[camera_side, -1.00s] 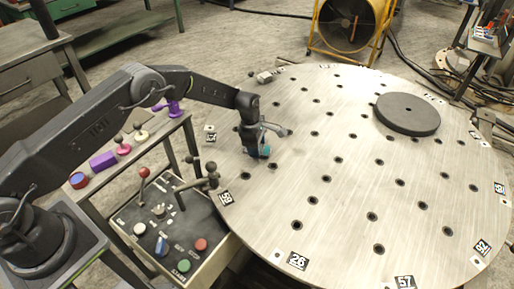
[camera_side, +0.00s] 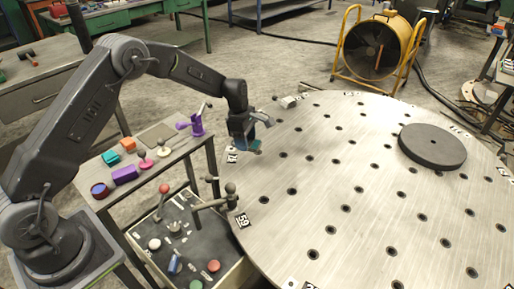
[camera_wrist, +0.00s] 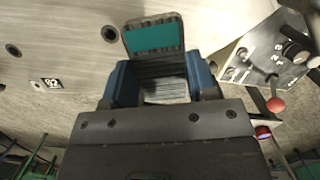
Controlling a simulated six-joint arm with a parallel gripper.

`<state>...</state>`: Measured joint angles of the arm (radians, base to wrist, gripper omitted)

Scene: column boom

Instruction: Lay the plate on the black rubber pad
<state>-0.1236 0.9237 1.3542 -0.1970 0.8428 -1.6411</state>
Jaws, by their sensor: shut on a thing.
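The plate (camera_wrist: 155,38), grey-rimmed with a teal face, sticks out beyond my gripper in the wrist view. My gripper (camera_wrist: 160,82) has its blue fingers on either side of it and is shut on it. In the side view my gripper (camera_side: 250,133) hangs over the near left edge of the round steel table, and only a small teal bit of the plate (camera_side: 256,147) shows there. The black rubber pad (camera_side: 432,147) is a thick round disc lying on the table's far right part, well apart from my gripper. Nothing lies on the pad.
The round steel table (camera_side: 345,185) has several holes and is mostly clear between gripper and pad. A clamp (camera_side: 229,195) and a control box (camera_side: 180,240) sit at its left edge. A small block (camera_side: 288,102) lies at the back rim. A side bench (camera_side: 160,160) carries several coloured things.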

